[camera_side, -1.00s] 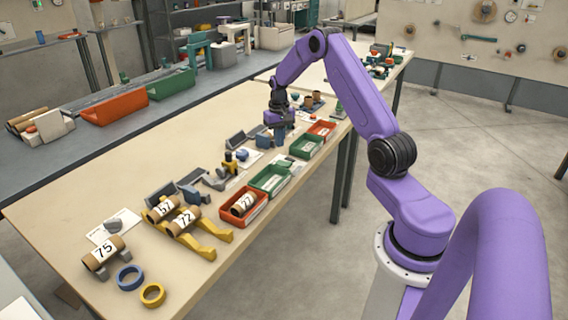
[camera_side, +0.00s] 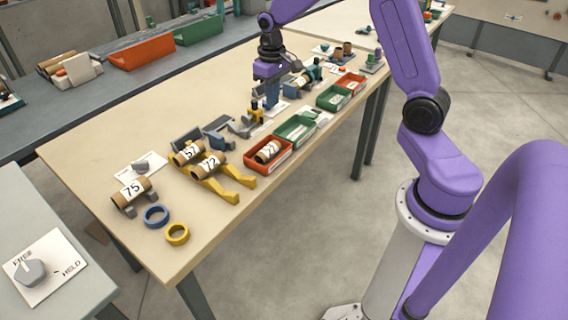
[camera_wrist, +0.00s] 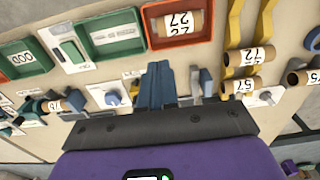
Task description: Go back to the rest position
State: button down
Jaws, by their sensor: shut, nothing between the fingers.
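My gripper (camera_side: 271,103) is above the table (camera_side: 110,165) in the side view, its blue fingers pointing down behind the yellow clamp piece (camera_side: 256,111). In the wrist view its fingers (camera_wrist: 156,70) are together, with nothing between them. A labelled tube (camera_side: 297,83) lies in a dark and teal holder just right of my gripper; its label is hard to read. Tubes 57 (camera_side: 187,152) and 72 (camera_side: 208,165) lie across yellow rails. Tube 75 (camera_side: 131,190) lies on a grey cradle. Tube 27 (camera_side: 267,151) is in the near red tray (camera_side: 251,168).
Green trays (camera_side: 295,129) and another red tray (camera_side: 352,84) line the table's right edge. A blue ring (camera_side: 156,216) and a yellow ring (camera_side: 177,234) lie at the near end. The table's left side is mostly clear.

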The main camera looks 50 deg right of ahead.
jog(key=s+a+r+n, duration=0.2)
jog(key=s+a+n, duration=0.1)
jog(key=s+a, duration=0.4)
jog(key=s+a+r+n, duration=0.3)
jog(key=s+a, duration=0.3)
jog(key=s, duration=0.1)
jog(key=s+n, duration=0.6)
jog(key=s, duration=1.1)
jog(key=shift+s+a+r+n, duration=0.15)
jog(key=shift+a+r+n, duration=0.05)
jog(key=shift+a+n, duration=0.15)
